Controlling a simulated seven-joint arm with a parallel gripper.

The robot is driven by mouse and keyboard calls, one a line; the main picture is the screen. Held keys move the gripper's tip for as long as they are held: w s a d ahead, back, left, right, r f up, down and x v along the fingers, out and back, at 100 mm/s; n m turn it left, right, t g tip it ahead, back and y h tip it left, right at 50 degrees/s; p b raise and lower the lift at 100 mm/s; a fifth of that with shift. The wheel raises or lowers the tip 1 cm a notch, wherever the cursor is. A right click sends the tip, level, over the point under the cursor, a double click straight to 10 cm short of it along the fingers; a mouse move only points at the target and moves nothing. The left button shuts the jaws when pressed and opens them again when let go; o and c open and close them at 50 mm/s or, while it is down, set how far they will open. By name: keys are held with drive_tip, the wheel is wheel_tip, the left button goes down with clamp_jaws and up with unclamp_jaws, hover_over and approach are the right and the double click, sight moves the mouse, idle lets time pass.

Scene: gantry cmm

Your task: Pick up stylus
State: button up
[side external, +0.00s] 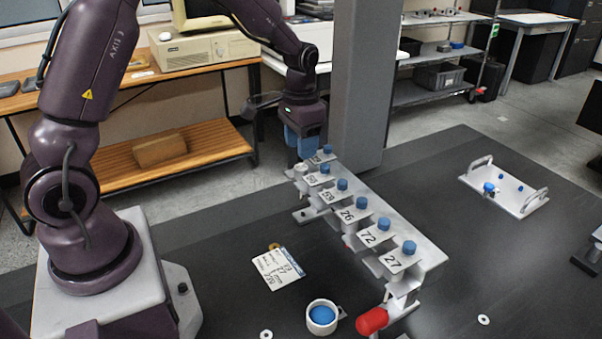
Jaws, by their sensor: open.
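A pale metal rack (424,262) runs diagonally across the dark table. It holds a row of several blue-capped pieces, apparently styli, behind numbered plates. The nearest stylus (409,248) is behind plate 27 (396,263), and another (384,224) is behind plate 72 (370,238). Farther back are a stylus (361,203) at plate 26 and the farthest blue cap (327,149). My gripper (304,153) has blue fingers and points down at the rack's far end, close to that farthest cap. It is open; the gap between its fingers is hard to see.
A grey column (358,85) stands just right of my gripper. A handwritten card (278,268) lies left of the rack. A white cup with a blue inside (322,318) and a red cylinder (371,320) are in front. A handled tray (510,199) sits right; the table between is clear.

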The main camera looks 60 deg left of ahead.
sight(301, 167)
drive_tip(key=shift+s+d+f, duration=0.1)
drive_tip(key=shift+d+f, duration=0.05)
drive_tip(key=shift+f, duration=2.6)
drive_tip(key=c, duration=0.7)
